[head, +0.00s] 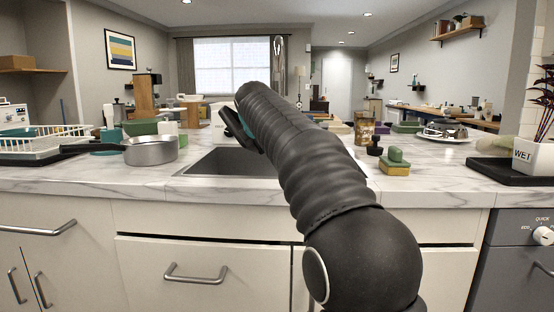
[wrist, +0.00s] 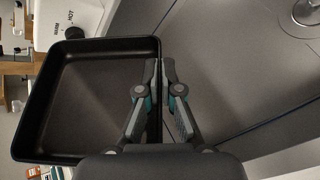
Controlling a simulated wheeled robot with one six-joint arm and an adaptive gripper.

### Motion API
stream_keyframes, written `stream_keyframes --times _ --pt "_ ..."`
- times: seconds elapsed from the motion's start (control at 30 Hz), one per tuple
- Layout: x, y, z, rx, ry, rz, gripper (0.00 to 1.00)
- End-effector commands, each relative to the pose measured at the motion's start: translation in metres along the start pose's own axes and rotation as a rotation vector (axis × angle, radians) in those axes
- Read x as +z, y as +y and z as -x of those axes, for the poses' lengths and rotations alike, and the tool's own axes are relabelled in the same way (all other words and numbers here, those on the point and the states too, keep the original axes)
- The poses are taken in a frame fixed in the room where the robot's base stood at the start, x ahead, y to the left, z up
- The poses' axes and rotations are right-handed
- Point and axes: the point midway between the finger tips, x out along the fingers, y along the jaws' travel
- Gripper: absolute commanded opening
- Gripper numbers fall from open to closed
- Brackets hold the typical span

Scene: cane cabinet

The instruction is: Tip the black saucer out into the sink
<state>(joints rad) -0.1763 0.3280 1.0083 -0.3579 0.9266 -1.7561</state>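The black saucer is a shallow square tray (wrist: 85,100) that fills the left half of the wrist view. Its inner face is turned to the camera, and it looks bare. My gripper (wrist: 160,75) has its fingers on either side of the saucer's near rim, closed onto it. The saucer looks steeply tilted, though its exact angle is unclear. The grey sink (wrist: 235,65) lies to the right in that view, with its drain (wrist: 308,12) at the top right corner. In the head view my gripper (head: 240,122) is over the sink (head: 215,163), and my arm hides most of it.
A second black saucer (head: 484,164) stands on the right counter under a white pot marked WET (head: 536,156). A saucepan (head: 151,150) and dish rack (head: 45,143) are left of the sink. A sponge (head: 395,168) lies right of it. The tap (head: 279,65) rises behind.

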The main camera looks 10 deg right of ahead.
Motion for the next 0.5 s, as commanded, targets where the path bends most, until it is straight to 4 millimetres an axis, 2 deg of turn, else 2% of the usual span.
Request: stream_keyframes --times 0.27,0.5 --pt "-0.014 0.004 -0.003 -0.068 -0.102 0.174 0.00" --pt "-0.035 0.013 -0.007 -0.130 -0.194 0.324 0.00"
